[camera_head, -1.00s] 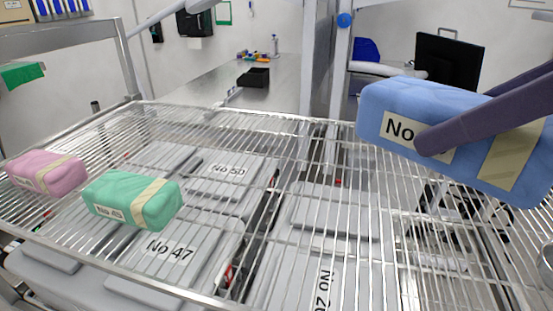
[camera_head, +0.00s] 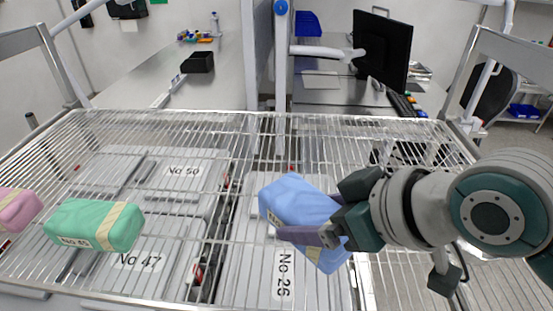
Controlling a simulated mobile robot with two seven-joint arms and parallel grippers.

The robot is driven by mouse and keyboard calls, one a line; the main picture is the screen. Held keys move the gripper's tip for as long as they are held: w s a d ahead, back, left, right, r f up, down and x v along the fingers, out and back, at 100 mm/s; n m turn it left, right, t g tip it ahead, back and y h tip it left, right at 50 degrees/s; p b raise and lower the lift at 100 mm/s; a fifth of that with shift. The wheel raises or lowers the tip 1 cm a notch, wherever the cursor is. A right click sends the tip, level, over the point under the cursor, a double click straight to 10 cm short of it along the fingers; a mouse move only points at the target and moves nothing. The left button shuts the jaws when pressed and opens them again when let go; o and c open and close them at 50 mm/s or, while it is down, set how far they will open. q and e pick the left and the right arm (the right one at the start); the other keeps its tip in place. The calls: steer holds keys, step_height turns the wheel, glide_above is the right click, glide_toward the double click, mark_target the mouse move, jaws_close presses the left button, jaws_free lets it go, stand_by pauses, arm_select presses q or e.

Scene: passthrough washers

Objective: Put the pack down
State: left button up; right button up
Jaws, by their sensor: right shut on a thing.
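The blue pack (camera_head: 292,198) is right of the middle in the head view, tilted, with a label partly hidden by a finger. My right gripper (camera_head: 318,235) reaches in from the right and is shut on the blue pack. The pack is over the wire rack (camera_head: 215,235); I cannot tell whether it touches the wires. My left gripper is not in view.
A green pack (camera_head: 90,222) and a pink pack (camera_head: 14,208) lie on the left of the rack. Grey numbered containers (camera_head: 180,170) show below the wires. The rack between the green and blue packs is clear. A monitor (camera_head: 382,48) stands behind.

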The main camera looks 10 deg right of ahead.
steer(key=shift+w+f, duration=0.1)
steer(key=shift+f, duration=2.45)
steer(key=shift+f+b, duration=0.1)
steer(key=shift+b, duration=0.2)
steer(key=shift+f, duration=0.15)
steer(key=o, duration=1.3)
steer(key=shift+o, duration=0.2)
steer(key=shift+r, duration=0.35)
steer(key=v, duration=1.1)
steer(key=s+d+m+g+h, duration=0.3)
steer(key=s+g+h, duration=0.1)
steer(key=s, duration=0.9)
steer(key=shift+f+m+p, duration=0.4)
